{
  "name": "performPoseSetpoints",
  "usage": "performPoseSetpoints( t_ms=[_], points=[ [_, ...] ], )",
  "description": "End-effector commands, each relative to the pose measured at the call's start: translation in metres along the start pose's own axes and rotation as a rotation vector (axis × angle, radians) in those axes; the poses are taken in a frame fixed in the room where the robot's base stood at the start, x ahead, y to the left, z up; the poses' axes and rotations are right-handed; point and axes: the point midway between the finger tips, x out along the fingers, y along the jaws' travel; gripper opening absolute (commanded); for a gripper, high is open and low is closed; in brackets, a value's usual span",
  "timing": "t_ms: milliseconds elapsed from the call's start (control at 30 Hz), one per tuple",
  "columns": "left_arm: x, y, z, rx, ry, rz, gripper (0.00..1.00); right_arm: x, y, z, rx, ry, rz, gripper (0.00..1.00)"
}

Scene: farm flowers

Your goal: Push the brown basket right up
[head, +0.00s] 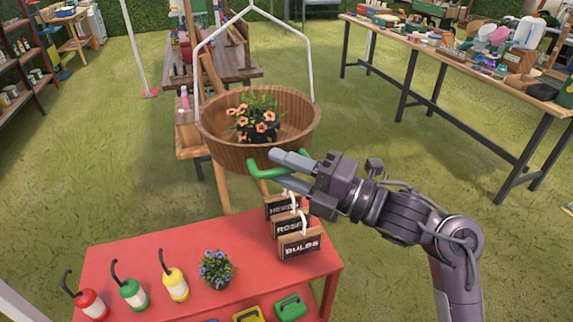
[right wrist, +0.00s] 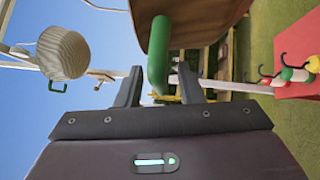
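The brown basket (head: 222,150) hangs from a white frame in the head view, above and behind the red table. It holds a plant with orange flowers (head: 258,120). A green handle (head: 270,172) sticks out from its near side. My right gripper (head: 280,160) is at this handle, with its fingers pointing left. In the right wrist view, the brown basket (right wrist: 195,22) fills the top and the green handle (right wrist: 158,55) lies between my two spread fingertips (right wrist: 157,85), with a gap visible on each side. My left gripper is not in view.
The red table (head: 130,260) carries several coloured bottles, a blue-flowered pot (head: 216,268) and hanging signs (head: 299,242). A wooden table (head: 225,62) stands behind the basket. A long cluttered table (head: 470,75) is at the right. Another basket (right wrist: 63,55) hangs at left in the wrist view.

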Motion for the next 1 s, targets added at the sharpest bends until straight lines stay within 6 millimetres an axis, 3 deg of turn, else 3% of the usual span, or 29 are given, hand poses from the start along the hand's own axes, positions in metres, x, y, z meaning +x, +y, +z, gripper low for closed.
performPoseSetpoints(
  t_ms=[167,433,767,1000],
  points=[
    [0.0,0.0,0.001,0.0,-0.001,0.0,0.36,0.0,0.0,0.0,0.0,0.0,0.0,0.33],
    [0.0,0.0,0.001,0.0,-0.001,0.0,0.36,0.0,0.0,0.0,0.001,0.0,0.0,0.0],
    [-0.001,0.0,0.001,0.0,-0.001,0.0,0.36,0.0,0.002,0.0,0.0,0.0,0.0,0.0],
    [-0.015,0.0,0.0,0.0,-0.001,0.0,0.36,0.003,0.028,0.004,-0.004,-0.001,0.003,0.0]
  ],
)
